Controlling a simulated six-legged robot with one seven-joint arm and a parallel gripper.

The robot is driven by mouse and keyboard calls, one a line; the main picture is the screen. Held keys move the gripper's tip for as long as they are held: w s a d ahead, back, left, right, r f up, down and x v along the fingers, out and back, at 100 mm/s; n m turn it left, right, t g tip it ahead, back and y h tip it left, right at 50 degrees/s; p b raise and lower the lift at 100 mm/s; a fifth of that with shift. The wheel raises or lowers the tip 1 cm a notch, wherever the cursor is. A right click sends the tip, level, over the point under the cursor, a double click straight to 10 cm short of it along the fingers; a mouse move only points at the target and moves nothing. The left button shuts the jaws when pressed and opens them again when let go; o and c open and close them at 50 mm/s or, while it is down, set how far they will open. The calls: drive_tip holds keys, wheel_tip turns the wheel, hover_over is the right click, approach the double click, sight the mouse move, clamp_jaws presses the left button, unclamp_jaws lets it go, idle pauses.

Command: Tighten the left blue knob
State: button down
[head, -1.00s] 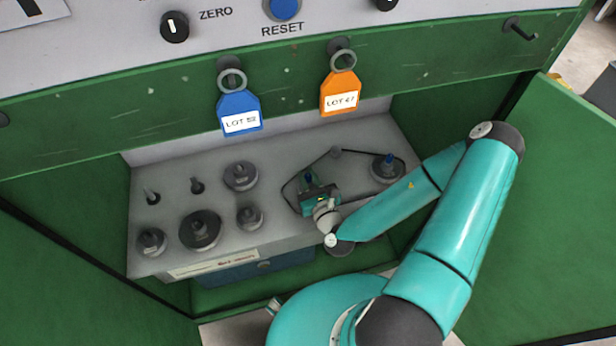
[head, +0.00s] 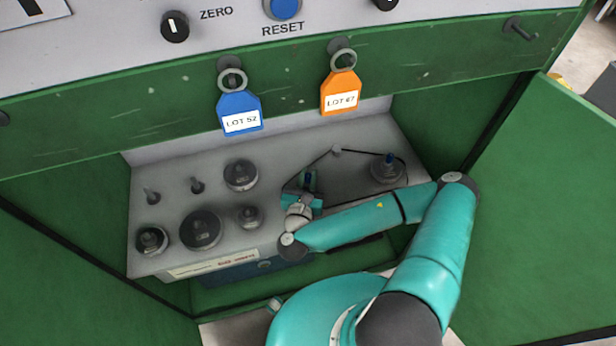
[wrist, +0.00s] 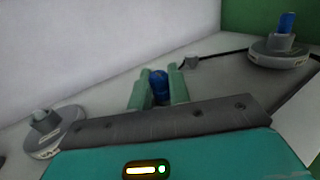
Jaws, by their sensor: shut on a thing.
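The left blue knob (head: 308,179) stands on the grey shelf (head: 345,215) inside the green cabinet. My gripper (head: 306,190) is at the knob, and my arm comes in from the lower right. In the wrist view the two pale green fingers of my gripper (wrist: 157,86) are shut on the left blue knob (wrist: 159,86), one on each side. The knob's base is hidden behind my gripper there. The right blue knob (head: 389,160) stands apart on a round grey base; it also shows in the wrist view (wrist: 287,22).
Several grey discs and posts, such as a large dark disc (head: 200,230), stand on the left of the shelf. A thin black cord (head: 366,153) runs around a small post (head: 337,150). A blue tag (head: 240,111) and an orange tag (head: 340,92) hang above.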

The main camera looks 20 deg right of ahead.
drive_tip(key=shift+r, duration=0.1)
idle(0.3)
drive_tip(key=c, duration=1.4)
unclamp_jaws()
drive_tip(key=shift+o, duration=0.2)
drive_tip(key=shift+s, duration=0.15)
